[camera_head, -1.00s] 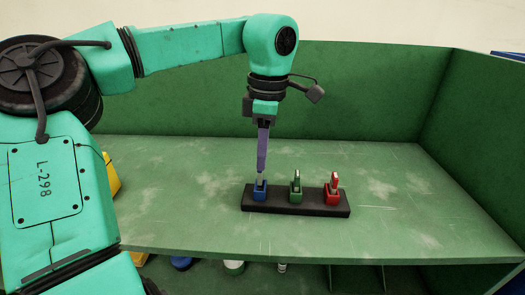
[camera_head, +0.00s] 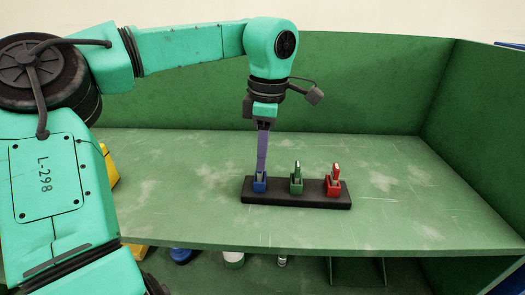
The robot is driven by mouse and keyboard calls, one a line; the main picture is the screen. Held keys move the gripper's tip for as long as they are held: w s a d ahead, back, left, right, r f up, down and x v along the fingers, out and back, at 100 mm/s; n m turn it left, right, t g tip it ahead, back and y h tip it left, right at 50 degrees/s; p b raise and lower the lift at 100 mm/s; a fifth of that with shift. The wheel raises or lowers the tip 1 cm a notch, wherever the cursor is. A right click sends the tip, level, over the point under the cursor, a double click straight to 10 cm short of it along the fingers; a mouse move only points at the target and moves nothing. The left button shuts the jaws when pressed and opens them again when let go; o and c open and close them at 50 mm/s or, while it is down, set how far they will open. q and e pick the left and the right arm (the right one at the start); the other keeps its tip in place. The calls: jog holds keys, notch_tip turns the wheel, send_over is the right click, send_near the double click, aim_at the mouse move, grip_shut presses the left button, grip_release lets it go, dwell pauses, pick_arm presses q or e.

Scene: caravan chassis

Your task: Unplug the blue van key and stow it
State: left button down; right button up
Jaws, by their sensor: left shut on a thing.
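The black key rack (camera_head: 296,201) lies on the green bench top. It holds a blue block (camera_head: 260,185) at the left, a green key (camera_head: 297,179) in the middle and a red key (camera_head: 334,181) at the right. My left gripper (camera_head: 261,170) points straight down over the blue block. Its fingertips are shut on the blue key, whose upper part they hide. The blue block still sits at the rack's left place. My right gripper is not in view.
The bench top (camera_head: 400,205) is clear around the rack. Green panels (camera_head: 370,90) close the back and right. A yellow thing (camera_head: 109,168) stands at the left, partly behind my arm. Several items, such as a white one (camera_head: 234,259), lie below the bench.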

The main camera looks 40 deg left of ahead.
pick_arm(q)
jog(key=shift+f, duration=0.4)
jog(key=c, duration=0.5)
grip_release()
jog(key=shift+r, duration=0.1)
notch_tip(320, 180, up, 14)
jog(key=shift+w+d+r, duration=0.25)
jog(key=shift+d, duration=0.1)
jog(key=shift+d, duration=0.1)
